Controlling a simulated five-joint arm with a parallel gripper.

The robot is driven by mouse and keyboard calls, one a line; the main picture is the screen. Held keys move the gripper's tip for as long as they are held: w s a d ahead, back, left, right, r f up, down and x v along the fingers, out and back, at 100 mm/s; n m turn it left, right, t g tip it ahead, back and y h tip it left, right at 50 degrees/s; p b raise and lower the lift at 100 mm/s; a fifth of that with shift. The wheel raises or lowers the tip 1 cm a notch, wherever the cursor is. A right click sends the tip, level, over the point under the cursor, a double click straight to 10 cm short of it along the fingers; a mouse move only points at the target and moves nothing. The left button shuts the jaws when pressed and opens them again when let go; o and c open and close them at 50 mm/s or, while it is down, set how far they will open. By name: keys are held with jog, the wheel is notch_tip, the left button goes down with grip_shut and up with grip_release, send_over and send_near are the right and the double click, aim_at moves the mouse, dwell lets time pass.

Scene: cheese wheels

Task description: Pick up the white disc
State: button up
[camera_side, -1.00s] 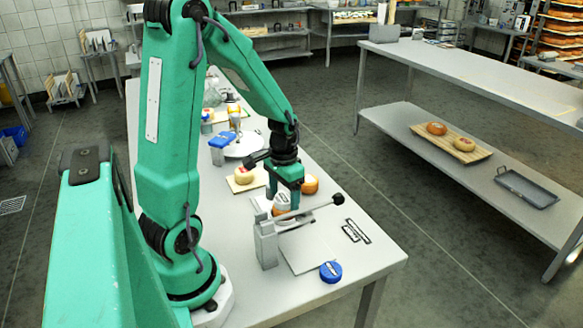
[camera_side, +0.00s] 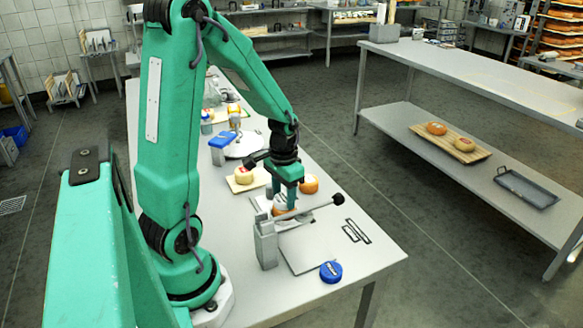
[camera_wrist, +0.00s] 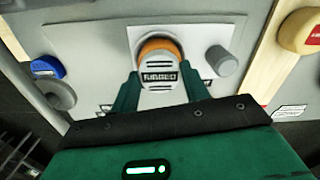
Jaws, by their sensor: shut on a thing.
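The white disc (camera_wrist: 160,76) has a dark printed label. It lies over an orange cheese wheel (camera_wrist: 158,46), whose edge shows past the disc in the wrist view. My gripper (camera_wrist: 160,88) has one green finger on each side of the disc and is shut on it. In the side view my gripper (camera_side: 285,203) points down over a light plate behind the lever stand. There the disc is mostly hidden by the fingers, and a bit of orange shows below them. I cannot tell any gap between disc and wheel.
A grey stand (camera_side: 265,246) with a long black-knobbed lever stands close in front of my gripper. A pale cheese (camera_side: 244,175) on a board and an orange cheese (camera_side: 309,184) are near behind. A blue round tin (camera_side: 331,271) lies near the front edge. The table's right front is mostly clear.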

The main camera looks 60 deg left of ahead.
aim_at(285, 199)
jog(key=shift+r, duration=0.1)
jog(key=shift+r, duration=0.75)
jog(key=r, duration=0.2)
jog(key=shift+d+r, duration=0.3)
jog(key=shift+r, duration=0.1)
jog(key=d+r, duration=0.2)
jog(key=d, duration=0.1)
jog(key=d+r, duration=0.2)
jog(key=d, duration=0.2)
jog(key=d+r, duration=0.2)
jog(key=d, duration=0.2)
jog(key=shift+s+r, duration=0.25)
jog(key=shift+r, duration=2.35)
jog(key=w+a, duration=1.1)
jog(key=w, duration=0.2)
jog(key=f, duration=1.7)
jog(key=shift+d+f, duration=0.25)
